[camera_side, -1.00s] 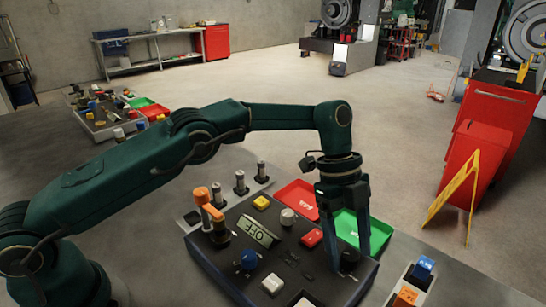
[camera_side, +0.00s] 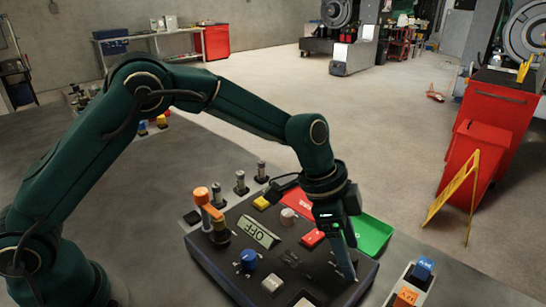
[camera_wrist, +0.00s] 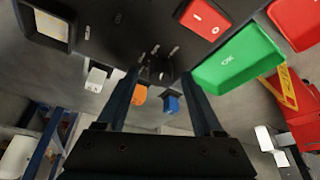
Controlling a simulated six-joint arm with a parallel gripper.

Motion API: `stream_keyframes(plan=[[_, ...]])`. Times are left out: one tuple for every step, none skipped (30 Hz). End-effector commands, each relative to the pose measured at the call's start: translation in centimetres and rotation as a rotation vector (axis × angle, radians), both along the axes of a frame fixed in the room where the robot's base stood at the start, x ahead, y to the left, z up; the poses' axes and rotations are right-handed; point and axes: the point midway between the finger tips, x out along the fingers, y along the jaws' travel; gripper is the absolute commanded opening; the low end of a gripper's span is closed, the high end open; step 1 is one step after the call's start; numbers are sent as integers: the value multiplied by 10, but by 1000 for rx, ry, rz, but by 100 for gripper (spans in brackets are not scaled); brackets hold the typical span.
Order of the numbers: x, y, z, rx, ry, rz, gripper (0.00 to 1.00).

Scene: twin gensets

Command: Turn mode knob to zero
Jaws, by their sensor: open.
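My gripper (camera_side: 351,274) reaches down to the right end of the dark control panel (camera_side: 222,264), its fingers slanting down and to the right. In the wrist view my gripper (camera_wrist: 160,78) is open, with a small dark knob (camera_wrist: 156,70) between the fingertips and white tick marks around it. I cannot tell if the fingers touch it. In the side view the fingers hide most of that knob. A blue knob (camera_side: 248,261) stands left of it on the panel. No label naming the mode knob is readable.
The panel also carries an orange lever (camera_side: 203,197), a yellow button (camera_side: 261,203) and a red button (camera_side: 312,238).

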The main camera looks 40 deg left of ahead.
Motion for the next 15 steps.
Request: stream_keyframes(plan=[[-1,-1,1,0,-1,43,68],[-1,-1,0,1,-1,70,68],[-1,-1,0,0,0,106,68],[-1,-1,0,0,-2,130,68],[-1,-1,0,0,-1,154,68],[-1,-1,1,-1,-2,188,68],[-1,-1,0,0,-2,211,68],[-2,-2,0,0,-1,232,68],[-2,-2,0,0,-1,261,68],[-2,-2,0,0,-2,283,68],[-2,-2,0,-1,-2,305,68],[-2,-2,0,1,-2,332,68],[-2,-2,0,0,-2,351,68],[-2,-2,0,0,-2,372,68],[-2,-3,0,0,-2,398,68]])
